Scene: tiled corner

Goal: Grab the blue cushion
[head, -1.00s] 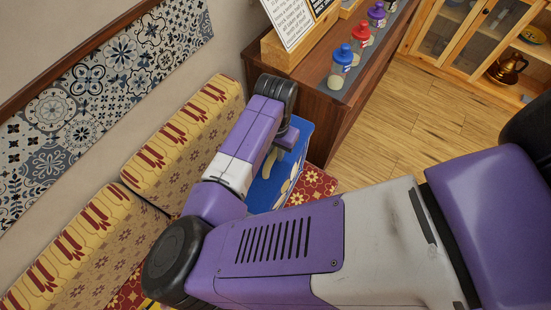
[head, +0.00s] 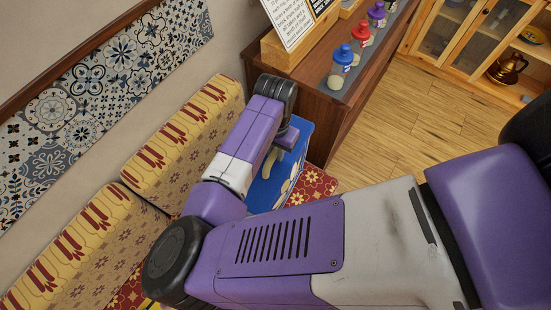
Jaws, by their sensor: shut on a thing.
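The blue cushion (head: 264,190), with pale shapes on its face, stands beyond my forearm at the right end of the patterned seat. My arm covers its left and upper parts. My gripper (head: 286,140) is at the cushion's upper edge, seen from behind and above. It is shut on the cushion, though its fingertips are mostly hidden by my wrist.
Yellow and red patterned backrests (head: 185,130) run along the left wall. A red patterned seat (head: 318,184) shows beside the cushion. The wooden floor (head: 440,120) is clear.

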